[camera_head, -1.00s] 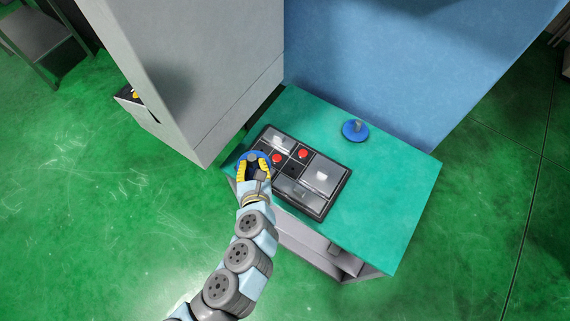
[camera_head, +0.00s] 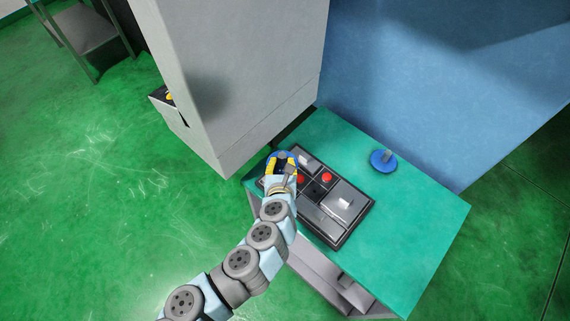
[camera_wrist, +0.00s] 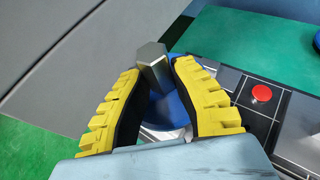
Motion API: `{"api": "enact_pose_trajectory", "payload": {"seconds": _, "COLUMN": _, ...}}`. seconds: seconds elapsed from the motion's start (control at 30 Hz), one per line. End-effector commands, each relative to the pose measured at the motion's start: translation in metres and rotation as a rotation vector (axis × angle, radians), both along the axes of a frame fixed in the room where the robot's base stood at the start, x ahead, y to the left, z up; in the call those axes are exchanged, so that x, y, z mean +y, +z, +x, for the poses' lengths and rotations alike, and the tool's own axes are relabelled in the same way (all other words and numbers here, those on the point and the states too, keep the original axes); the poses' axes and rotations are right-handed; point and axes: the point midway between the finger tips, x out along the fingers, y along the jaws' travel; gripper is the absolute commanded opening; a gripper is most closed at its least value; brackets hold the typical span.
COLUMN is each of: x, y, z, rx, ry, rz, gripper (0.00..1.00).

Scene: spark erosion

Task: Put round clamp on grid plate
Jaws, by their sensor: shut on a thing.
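My gripper (camera_head: 282,166) has yellow fingers shut on a round clamp, a blue disc with a grey post. In the wrist view my gripper (camera_wrist: 158,85) has its fingers on either side of the clamp (camera_wrist: 153,70); its post stands between the fingertips and the blue disc is partly hidden below. The grid plate (camera_head: 352,228) is a black tray on the teal table, divided into compartments with red knobs and grey blocks. The clamp is over its far left corner; I cannot tell whether it touches. The plate also shows in the wrist view (camera_wrist: 237,140).
A second blue disc with a grey post (camera_head: 383,161) stands on the teal table (camera_head: 425,215) behind the plate. A tall grey cabinet (camera_head: 240,80) stands close on the left, a blue wall (camera_head: 430,80) behind. The table's right side is clear.

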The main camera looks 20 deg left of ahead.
Motion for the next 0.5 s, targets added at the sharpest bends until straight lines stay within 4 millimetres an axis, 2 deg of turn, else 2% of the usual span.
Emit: {"api": "enact_pose_trajectory", "payload": {"seconds": 0.5, "x": 0.011, "y": -0.047, "z": 0.042, "rx": -0.003, "ry": 0.003, "rz": -0.001, "gripper": 0.00}}
